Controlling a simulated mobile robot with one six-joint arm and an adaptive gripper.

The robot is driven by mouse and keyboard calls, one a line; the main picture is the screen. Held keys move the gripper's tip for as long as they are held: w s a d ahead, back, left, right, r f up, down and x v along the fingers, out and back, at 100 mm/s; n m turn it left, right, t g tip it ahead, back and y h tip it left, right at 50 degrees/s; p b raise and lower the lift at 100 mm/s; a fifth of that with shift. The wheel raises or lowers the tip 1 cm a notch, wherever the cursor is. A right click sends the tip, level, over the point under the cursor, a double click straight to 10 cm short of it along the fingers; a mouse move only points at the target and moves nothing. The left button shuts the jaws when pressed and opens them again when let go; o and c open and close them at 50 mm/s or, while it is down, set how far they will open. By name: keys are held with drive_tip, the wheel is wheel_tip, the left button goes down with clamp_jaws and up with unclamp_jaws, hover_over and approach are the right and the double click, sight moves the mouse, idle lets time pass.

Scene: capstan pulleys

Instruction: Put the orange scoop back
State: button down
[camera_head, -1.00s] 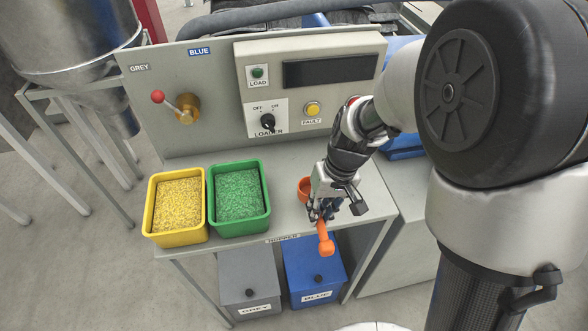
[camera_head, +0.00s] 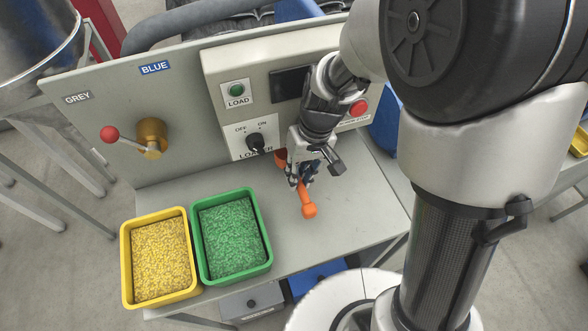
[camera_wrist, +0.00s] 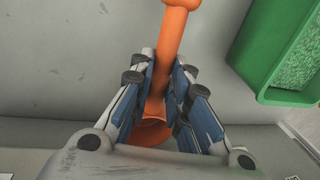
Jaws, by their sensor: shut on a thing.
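The orange scoop (camera_head: 307,204) is in my gripper (camera_head: 304,178), over the right part of the bench top. In the wrist view the blue finger pads of my gripper (camera_wrist: 166,102) are shut on the handle of the orange scoop (camera_wrist: 170,48). The scoop's round cup shows between and behind the fingers, partly hidden by them. In the head view the cup end is near the panel and the handle end points toward the bench's front. I cannot tell whether the scoop touches the bench.
A green bin (camera_head: 198,240) of green pellets and a yellow bin (camera_head: 126,268) of yellow pellets stand left of my gripper. The panel (camera_head: 185,95) with a red-knobbed lever (camera_head: 110,133) and loader switch (camera_head: 255,143) rises behind. Bench top (camera_head: 340,225) right of the green bin is clear.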

sight(299, 184)
drive_tip(key=f+b, duration=0.1)
drive_tip(key=s+f+b, duration=0.1)
drive_tip(key=shift+d+f, duration=0.15)
drive_tip(key=shift+f, duration=0.2)
drive_tip(key=shift+w+f, duration=0.25)
drive_tip(key=shift+f, duration=0.05)
drive_tip(key=shift+w, duration=0.1)
drive_tip(key=shift+s+r, duration=0.15)
drive_tip(key=shift+s, duration=0.05)
drive_tip(key=c, duration=1.5)
unclamp_jaws()
drive_tip(key=shift+w, duration=0.1)
drive_tip(key=shift+c, duration=0.2)
